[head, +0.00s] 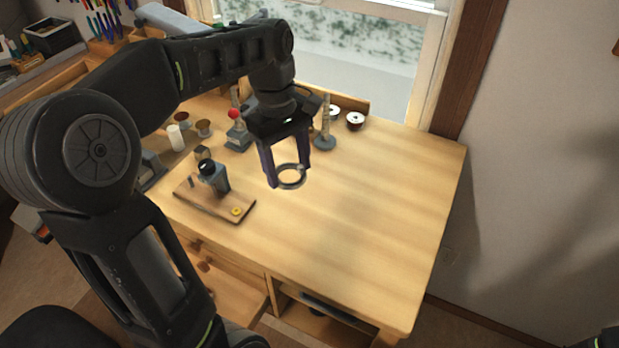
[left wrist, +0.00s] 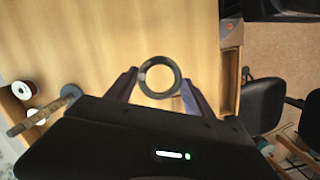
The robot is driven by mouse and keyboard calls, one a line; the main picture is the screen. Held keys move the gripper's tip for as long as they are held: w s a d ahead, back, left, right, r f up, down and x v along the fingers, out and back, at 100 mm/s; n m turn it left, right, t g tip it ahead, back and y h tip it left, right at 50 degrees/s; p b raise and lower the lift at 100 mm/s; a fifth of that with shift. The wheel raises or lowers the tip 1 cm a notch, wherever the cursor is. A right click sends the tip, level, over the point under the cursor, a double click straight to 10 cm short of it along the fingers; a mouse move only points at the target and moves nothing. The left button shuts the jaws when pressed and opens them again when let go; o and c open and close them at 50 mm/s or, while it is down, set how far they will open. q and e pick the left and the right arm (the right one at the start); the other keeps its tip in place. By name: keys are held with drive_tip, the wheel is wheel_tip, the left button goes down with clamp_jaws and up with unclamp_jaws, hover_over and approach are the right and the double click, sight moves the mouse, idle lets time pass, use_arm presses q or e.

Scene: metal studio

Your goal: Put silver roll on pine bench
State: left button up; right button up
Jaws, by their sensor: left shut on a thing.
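The silver roll (head: 292,184) is a grey ring with an open middle, held between the fingertips of my left gripper (head: 287,175) over the pine bench (head: 370,200). In the left wrist view the ring (left wrist: 159,94) shows as a dark circle between the two fingers of the left gripper (left wrist: 158,92), with bench wood seen through it. I cannot tell from these frames whether the ring touches the bench top. My right gripper does not show; only a dark bit at the lower right corner of the head view may be mine.
A wooden board with a small grey device (head: 214,178) lies left of the gripper. A red-knobbed device (head: 236,130), spools (head: 355,121) and an upright rod on a round base (head: 325,138) stand toward the back. The right half of the bench is clear. Drawers below stand open.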

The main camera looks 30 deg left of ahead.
use_arm(q)
hover_over(292, 209)
drive_tip(key=f, duration=0.5)
drive_tip(key=shift+a+f+p, duration=0.25)
drive_tip(key=shift+f+p, duration=0.05)
drive_tip(key=shift+f, duration=0.1)
wheel_tip(292, 209, down, 4)
drive_tip(key=shift+r+p, duration=0.2)
drive_tip(key=shift+p, duration=0.1)
drive_tip(key=shift+f, duration=0.1)
drive_tip(key=o, duration=1.4)
drive_tip(key=shift+f, duration=0.1)
